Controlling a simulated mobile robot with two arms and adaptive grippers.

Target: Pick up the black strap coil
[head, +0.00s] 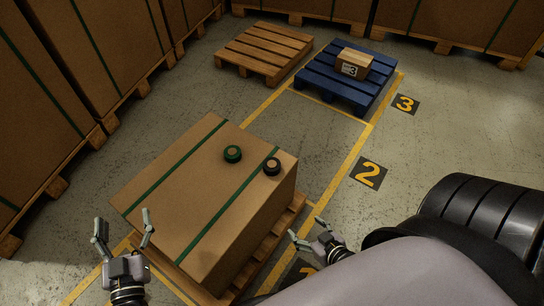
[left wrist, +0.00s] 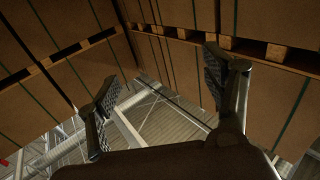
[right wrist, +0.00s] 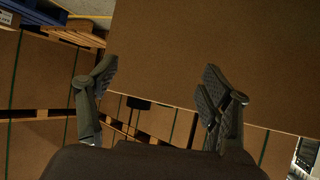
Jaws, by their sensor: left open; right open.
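The black strap coil (head: 271,166) lies on top of a large brown carton (head: 185,185), near its right edge. A green strap coil (head: 232,154) lies to its left on the same carton. My left gripper (head: 122,230) is open and empty at the carton's front left, and its fingers show in the left wrist view (left wrist: 165,85). My right gripper (head: 313,240) is open and empty, beside the carton's right side and below the black coil in the picture. In the right wrist view (right wrist: 155,85) its open fingers face a brown carton side.
The carton stands on a wooden pallet (head: 297,211) and has green straps. Behind are an empty wooden pallet (head: 262,50) and a blue pallet (head: 340,83) bearing a small box (head: 354,63). Tall strapped cartons line the left and back. Grey floor with yellow lines (head: 345,175) is clear at right.

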